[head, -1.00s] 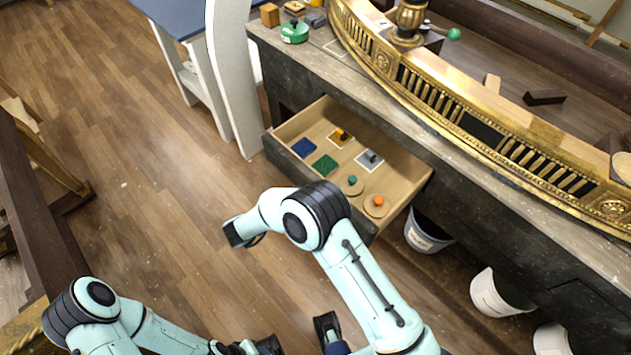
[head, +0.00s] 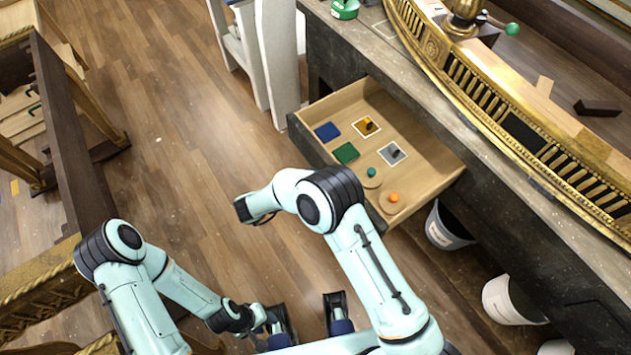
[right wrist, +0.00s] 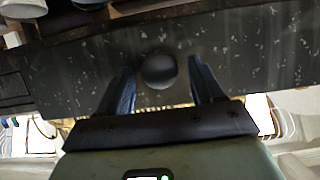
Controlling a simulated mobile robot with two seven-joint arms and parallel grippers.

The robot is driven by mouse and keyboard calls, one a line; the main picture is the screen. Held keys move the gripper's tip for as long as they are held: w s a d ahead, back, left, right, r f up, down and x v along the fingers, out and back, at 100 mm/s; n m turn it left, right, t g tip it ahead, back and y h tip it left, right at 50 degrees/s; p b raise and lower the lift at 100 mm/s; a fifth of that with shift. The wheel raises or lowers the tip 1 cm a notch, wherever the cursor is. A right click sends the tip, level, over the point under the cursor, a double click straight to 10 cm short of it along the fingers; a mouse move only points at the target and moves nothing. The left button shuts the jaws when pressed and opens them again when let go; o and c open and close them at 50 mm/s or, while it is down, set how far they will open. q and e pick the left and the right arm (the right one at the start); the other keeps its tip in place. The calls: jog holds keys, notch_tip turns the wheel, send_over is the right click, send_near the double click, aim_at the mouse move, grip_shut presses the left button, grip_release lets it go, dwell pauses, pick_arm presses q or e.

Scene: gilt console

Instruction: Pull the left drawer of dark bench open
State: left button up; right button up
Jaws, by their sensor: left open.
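The dark bench (head: 497,198) runs diagonally along the right of the head view. Its left drawer (head: 439,174) stands well open, showing a pale wooden inside. In the right wrist view a round dark knob (right wrist: 159,71) sits on a dark speckled front (right wrist: 250,60). My right gripper (right wrist: 162,84) is open, its fingers on either side of the knob; I cannot tell whether they touch it. In the head view my right forearm hides part of the drawer's front end. My left gripper (head: 310,317) is open and empty over the floor at the bottom.
The drawer holds a blue square (head: 327,132), a green square (head: 345,153), framed pieces and round discs with knobs. Buckets (head: 505,300) stand under the bench. A gilt curved rail (head: 520,130) lies on top. The wooden floor (head: 190,150) left of the bench is clear.

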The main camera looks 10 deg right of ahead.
jog(key=v, duration=1.3)
jog(key=shift+s+a, duration=0.15)
dwell(0.3)
